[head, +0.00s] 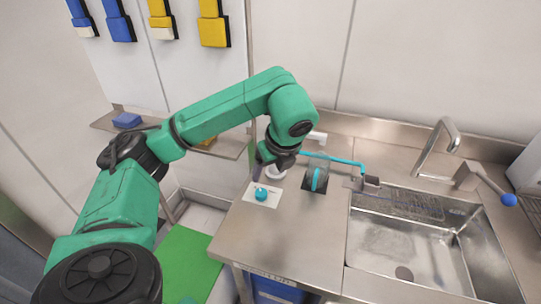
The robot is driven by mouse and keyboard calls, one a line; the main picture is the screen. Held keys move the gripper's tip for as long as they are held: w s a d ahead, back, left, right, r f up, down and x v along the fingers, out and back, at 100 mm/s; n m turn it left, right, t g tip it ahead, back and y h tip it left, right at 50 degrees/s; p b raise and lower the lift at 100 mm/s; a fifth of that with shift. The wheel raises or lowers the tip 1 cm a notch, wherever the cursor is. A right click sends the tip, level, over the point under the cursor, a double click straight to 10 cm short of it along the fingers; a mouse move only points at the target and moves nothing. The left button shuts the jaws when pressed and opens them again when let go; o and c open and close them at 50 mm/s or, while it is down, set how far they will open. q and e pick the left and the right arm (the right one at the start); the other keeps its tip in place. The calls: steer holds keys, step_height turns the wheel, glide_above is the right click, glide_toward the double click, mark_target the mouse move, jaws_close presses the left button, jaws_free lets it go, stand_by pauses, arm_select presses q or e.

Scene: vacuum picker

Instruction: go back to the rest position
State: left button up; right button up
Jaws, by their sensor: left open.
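My left arm comes in from the left and bends down over the steel counter (270,235). My left gripper (268,171) is open at the end of this green arm, above the back left of the counter and partly hidden by its own wrist. Just below it, a small teal round piece (261,194) lies on a white card. To its right stands a clear holder (318,173) with a blue part on a dark base. A thin blue tube (345,161) runs from there toward the sink. I see nothing held in the gripper. My right gripper is out of view.
A steel sink (405,252) with a tall faucet (440,140) fills the counter's right side. A wall shelf (228,147) is behind my left arm. Blue and yellow tools (213,25) hang above. The front counter is clear. A green mat (185,262) lies at lower left.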

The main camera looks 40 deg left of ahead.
arm_select(q)
steer(key=shift+d+r, duration=0.1)
steer(key=shift+r, duration=0.15)
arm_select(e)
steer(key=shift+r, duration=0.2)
